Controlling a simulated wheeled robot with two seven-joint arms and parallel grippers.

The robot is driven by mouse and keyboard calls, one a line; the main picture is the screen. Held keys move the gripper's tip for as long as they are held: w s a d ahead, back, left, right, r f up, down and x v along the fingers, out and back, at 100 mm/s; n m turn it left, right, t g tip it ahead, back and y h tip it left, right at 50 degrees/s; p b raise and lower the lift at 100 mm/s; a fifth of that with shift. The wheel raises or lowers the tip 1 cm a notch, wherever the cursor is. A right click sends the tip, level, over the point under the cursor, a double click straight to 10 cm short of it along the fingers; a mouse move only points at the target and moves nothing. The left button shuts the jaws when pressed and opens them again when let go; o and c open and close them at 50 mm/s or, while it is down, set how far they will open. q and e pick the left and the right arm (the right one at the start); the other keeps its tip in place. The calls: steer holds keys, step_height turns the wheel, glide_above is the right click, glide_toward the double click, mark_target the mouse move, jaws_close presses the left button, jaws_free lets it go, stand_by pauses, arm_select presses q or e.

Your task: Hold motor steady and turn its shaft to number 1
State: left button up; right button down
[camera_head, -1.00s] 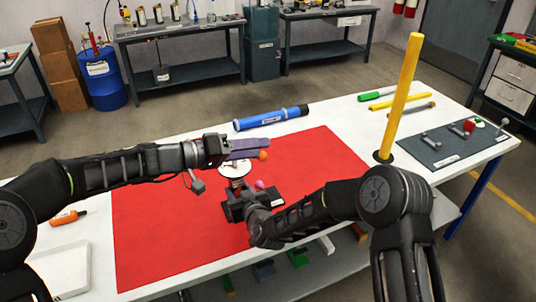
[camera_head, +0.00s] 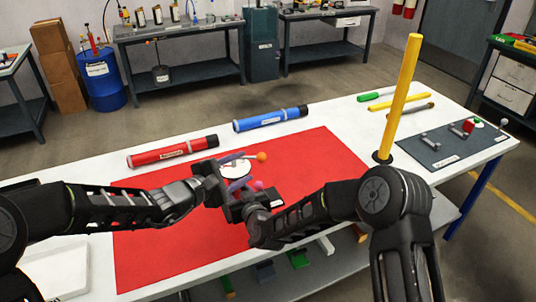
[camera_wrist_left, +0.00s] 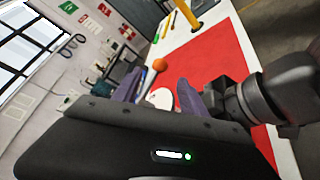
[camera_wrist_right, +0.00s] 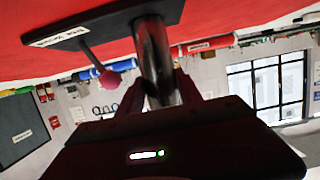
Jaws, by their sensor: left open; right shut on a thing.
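The motor is a silver metal cylinder (camera_wrist_right: 158,62) on a dark base plate (camera_wrist_right: 105,22), best seen in the right wrist view. My right gripper (camera_wrist_right: 160,92) is shut around the cylinder. A white dial disc (camera_head: 236,170) shows at the motor's top, partly hidden; its number is unreadable. An orange ball (camera_head: 262,157), perhaps the shaft lever's end, is beside it. The ball also shows in the left wrist view (camera_wrist_left: 159,65). My left gripper (camera_head: 242,171) is open, its purple fingers apart with the disc visible between them. A pink ball (camera_wrist_right: 110,79) on a grey rod stands beside the cylinder.
The motor stands on a red mat (camera_head: 160,240) on a white table (camera_head: 345,112). A red tube (camera_head: 172,151) and a blue tube (camera_head: 270,118) lie behind. A yellow post (camera_head: 401,95) rises at the right, near a dark panel (camera_head: 457,152). The mat's left is mostly clear.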

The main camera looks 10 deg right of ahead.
arm_select(q)
steer(key=x, duration=1.2)
steer(key=shift+r, duration=0.15)
jaws_close()
stand_by(1.1)
